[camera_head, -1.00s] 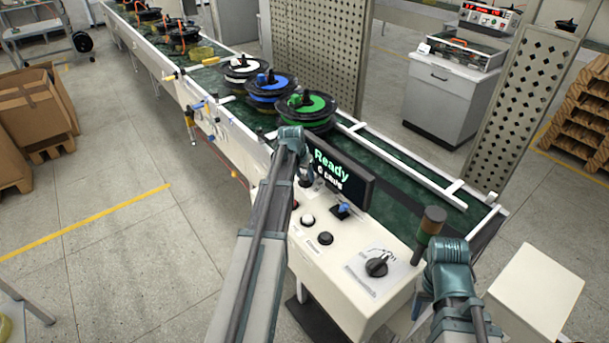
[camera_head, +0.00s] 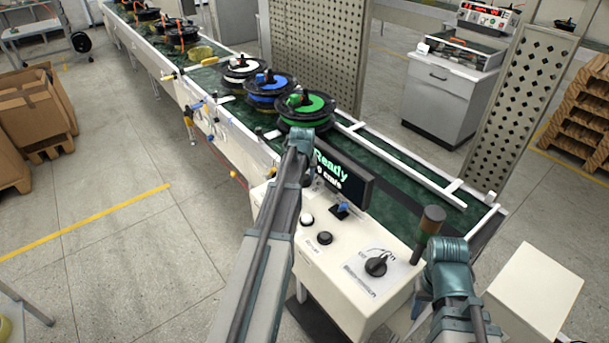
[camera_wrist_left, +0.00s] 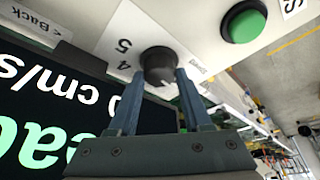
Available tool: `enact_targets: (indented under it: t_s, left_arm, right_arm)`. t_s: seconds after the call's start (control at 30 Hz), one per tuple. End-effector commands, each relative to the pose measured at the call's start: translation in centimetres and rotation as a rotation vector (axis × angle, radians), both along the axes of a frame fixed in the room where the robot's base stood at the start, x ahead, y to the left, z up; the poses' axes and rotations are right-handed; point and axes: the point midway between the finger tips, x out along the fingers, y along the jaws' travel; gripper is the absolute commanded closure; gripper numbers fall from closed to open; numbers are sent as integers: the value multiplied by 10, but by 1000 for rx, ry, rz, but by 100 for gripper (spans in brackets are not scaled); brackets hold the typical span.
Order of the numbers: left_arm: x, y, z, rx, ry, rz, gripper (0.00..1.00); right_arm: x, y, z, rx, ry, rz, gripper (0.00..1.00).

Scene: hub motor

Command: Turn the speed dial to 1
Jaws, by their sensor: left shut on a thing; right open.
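The speed dial (camera_wrist_left: 158,66) is a round black knob on the white console panel in the left wrist view. The numbers 4 and 5 show beside it; other marks are partly hidden by a finger. My left gripper (camera_wrist_left: 158,78) has one finger on each side of the dial and is shut on it. In the head view my left arm (camera_head: 305,145) covers the dial. The display (camera_head: 340,178) reads "Ready" with a cm/s line below. My right arm (camera_head: 447,262) stands right of the console; its fingers are hidden.
A green button (camera_wrist_left: 244,24) sits near the dial. Another black knob (camera_head: 376,264) and a dark stack light (camera_head: 429,228) are on the console (camera_head: 335,258). The conveyor behind carries spools, the nearest green (camera_head: 304,104).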

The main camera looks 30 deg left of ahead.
Motion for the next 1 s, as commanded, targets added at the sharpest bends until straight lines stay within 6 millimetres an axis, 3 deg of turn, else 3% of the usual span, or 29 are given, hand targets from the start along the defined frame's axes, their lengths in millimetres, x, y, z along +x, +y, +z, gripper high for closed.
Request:
enact_targets:
  t_s: [0.17,0.2,0.37,0.77,1.0]
  left_arm:
    - [0,0,0,-1,1,2,100]
    - [0,0,0,-1,1,2,47]
    - [0,0,0,-2,0,1,21]
    - [-1,-1,3,-1,0,0,21]
    - [-8,-4,23,-1,0,0,21]
  right_arm:
    - [0,0,0,0,0,0,50]
    - [0,0,0,0,0,0,50]
    - [0,0,0,0,0,0,50]
    - [0,0,3,0,0,0,50]
    - [0,0,23,0,0,0,50]
